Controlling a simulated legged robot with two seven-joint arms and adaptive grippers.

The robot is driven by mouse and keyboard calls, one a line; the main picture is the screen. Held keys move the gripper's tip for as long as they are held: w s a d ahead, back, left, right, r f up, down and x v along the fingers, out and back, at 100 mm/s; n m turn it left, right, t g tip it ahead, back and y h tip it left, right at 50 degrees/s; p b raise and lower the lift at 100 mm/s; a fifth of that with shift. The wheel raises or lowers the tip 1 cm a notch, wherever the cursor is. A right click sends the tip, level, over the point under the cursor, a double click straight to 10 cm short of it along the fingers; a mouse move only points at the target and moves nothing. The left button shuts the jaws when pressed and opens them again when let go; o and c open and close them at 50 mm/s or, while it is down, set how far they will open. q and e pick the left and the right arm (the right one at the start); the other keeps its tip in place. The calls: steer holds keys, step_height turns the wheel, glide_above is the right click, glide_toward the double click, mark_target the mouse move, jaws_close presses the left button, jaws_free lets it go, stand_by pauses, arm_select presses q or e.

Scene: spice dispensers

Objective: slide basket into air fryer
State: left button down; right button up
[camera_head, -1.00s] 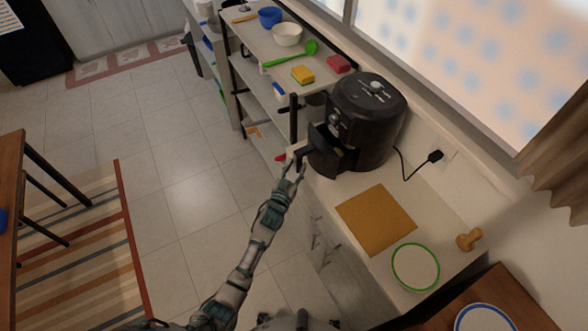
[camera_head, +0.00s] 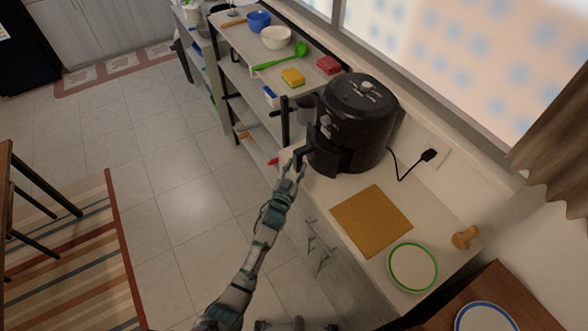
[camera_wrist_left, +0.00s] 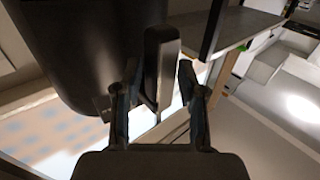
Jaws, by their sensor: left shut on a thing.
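The black air fryer (camera_head: 358,112) stands upright on the counter, against the wall under the window. Its basket (camera_head: 328,158) sits low at the front, mostly inside the body, with its handle (camera_head: 303,157) pointing left. Whether it is fully seated I cannot tell. My left gripper (camera_head: 292,170) is shut on the handle. In the left wrist view the dark handle (camera_wrist_left: 163,52) runs between the two fingers of the gripper (camera_wrist_left: 158,80), and the fryer's curved body (camera_wrist_left: 85,45) fills the upper left. My right gripper is not in view.
A brown board (camera_head: 372,220) and a green-rimmed plate (camera_head: 413,267) lie on the counter to the right of the fryer. A black power cord (camera_head: 402,172) runs to the wall. A shelf (camera_head: 240,38) with bowls and sponges stands behind left.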

arm_select(q)
steer(key=shift+w+d+r+b, duration=0.1)
steer(key=shift+w+d+b, duration=0.25)
steer(key=shift+d, duration=0.2)
steer(key=shift+w+d, duration=0.25)
steer(key=shift+d, duration=0.05)
steer(key=shift+w+d+b, duration=0.35)
steer(key=shift+d+b, duration=0.25)
steer(key=shift+b, duration=0.05)
steer(key=shift+w+d, duration=0.15)
steer(key=shift+d, duration=0.05)
